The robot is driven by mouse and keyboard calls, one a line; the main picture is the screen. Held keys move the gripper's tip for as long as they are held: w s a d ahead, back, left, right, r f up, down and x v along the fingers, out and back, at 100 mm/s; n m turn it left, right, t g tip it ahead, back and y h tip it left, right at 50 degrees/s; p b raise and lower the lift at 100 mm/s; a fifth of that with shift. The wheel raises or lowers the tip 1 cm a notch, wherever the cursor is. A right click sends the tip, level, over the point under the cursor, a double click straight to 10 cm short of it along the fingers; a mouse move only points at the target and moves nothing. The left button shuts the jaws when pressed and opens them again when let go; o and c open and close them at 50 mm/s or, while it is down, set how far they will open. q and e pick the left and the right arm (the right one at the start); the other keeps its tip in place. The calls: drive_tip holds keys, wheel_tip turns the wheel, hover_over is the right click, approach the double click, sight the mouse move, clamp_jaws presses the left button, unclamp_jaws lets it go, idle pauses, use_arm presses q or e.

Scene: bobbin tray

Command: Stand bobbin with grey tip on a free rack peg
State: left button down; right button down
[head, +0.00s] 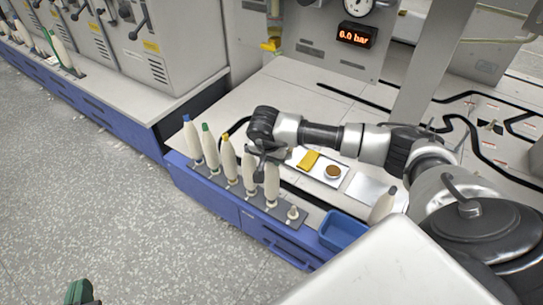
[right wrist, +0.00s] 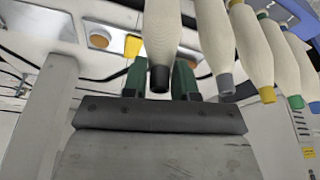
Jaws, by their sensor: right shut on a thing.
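My right gripper (head: 266,153) is shut on a cream bobbin (head: 271,185) with a very dark tip, seen between its green fingers in the right wrist view (right wrist: 160,60). This bobbin is upright at the dark rack (head: 240,193); I cannot tell whether it is fully down on a peg. Beside it is a bobbin with a grey tip (right wrist: 225,84). A free rack peg (head: 292,212) is at the near right end. Another grey-tipped bobbin (head: 381,208) is at the right, partly hidden. My left gripper (head: 80,291) is at the bottom left edge, its opening unclear.
Bobbins with blue (head: 193,140), green (head: 209,148) and yellow (head: 229,160) tips stand in the rack. A blue bin (head: 342,230) lies right of the rack. The floor at left is clear.

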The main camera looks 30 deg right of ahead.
use_arm(q)
drive_tip(key=shift+w+d+r+t, duration=0.15)
drive_tip(key=shift+d+r+t, duration=0.05)
drive_tip(key=shift+r+t, duration=0.4)
use_arm(e)
drive_tip(key=shift+f, duration=0.4)
idle(0.4)
drive_tip(key=shift+f+b, duration=0.15)
drive_tip(key=shift+b, duration=0.25)
use_arm(q)
drive_tip(key=shift+w+d+r+t+h, duration=0.1)
drive_tip(key=shift+w+r+t+h, duration=0.15)
drive_tip(key=shift+r+t, duration=0.3)
use_arm(e)
drive_tip(key=c, duration=1.2)
unclamp_jaws()
